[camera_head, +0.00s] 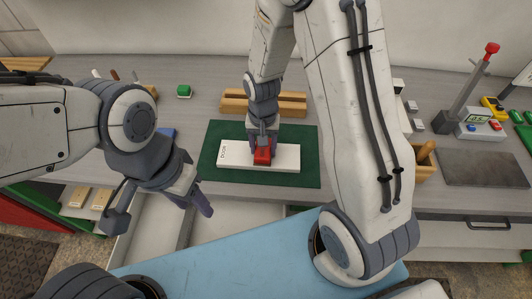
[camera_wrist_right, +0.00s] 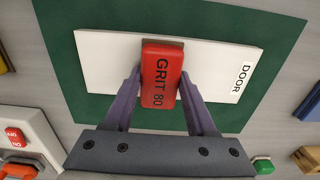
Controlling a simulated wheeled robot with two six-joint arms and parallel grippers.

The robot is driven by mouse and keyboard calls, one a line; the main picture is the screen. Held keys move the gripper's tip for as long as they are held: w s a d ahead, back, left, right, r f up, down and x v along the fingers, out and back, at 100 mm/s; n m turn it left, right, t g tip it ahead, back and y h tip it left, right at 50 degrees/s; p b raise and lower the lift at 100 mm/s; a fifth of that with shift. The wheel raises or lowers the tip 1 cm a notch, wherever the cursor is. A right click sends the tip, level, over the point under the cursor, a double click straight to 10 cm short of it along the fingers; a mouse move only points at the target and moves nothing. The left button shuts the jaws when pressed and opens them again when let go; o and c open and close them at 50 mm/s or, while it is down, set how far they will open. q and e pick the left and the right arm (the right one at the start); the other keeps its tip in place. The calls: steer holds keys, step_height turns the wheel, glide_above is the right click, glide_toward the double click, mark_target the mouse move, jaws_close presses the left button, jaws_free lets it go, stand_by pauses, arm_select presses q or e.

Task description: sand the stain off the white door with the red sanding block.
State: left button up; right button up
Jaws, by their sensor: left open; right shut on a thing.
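The white door (camera_head: 287,158) is a flat panel labelled DOOR, lying on the green mat (camera_head: 228,134). It also shows in the right wrist view (camera_wrist_right: 215,68). My right gripper (camera_head: 262,150) is shut on the red sanding block (camera_head: 262,157), marked GRIT 80 in the right wrist view (camera_wrist_right: 163,75). The block is over the middle of the door; I cannot tell whether it touches. No stain shows on the visible door surface; the part under the block is hidden.
A wooden rack (camera_head: 292,105) stands behind the mat and a small green block (camera_head: 184,91) lies at back left. At right are a wooden box (camera_head: 425,168), a red-topped lever device (camera_head: 470,95) and a dark grey plate (camera_head: 483,168). A blue surface (camera_head: 245,255) lies in front.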

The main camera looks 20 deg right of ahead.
steer(key=shift+s+d+f, duration=0.1)
steer(key=shift+s+d, duration=0.25)
steer(key=shift+d, duration=0.4)
steer(key=shift+s+d+f, duration=0.1)
steer(key=shift+s+d, duration=0.2)
steer(key=shift+d, duration=0.4)
steer(key=shift+w+a, duration=0.1)
steer(key=shift+a, duration=0.2)
steer(key=shift+w+a+r+p, duration=0.1)
steer(key=shift+w+a+p, duration=0.15)
steer(key=shift+a, duration=0.3)
steer(key=shift+w+a+r+p, duration=0.15)
steer(key=shift+w+a, duration=0.1)
steer(key=shift+a, duration=0.3)
steer(key=shift+w+a+f, duration=0.15)
steer(key=shift+w+a, duration=0.2)
steer(key=shift+a, duration=0.45)
step_height(320, 180, up, 7)
steer(key=p, duration=0.6)
steer(key=shift+f, duration=0.2)
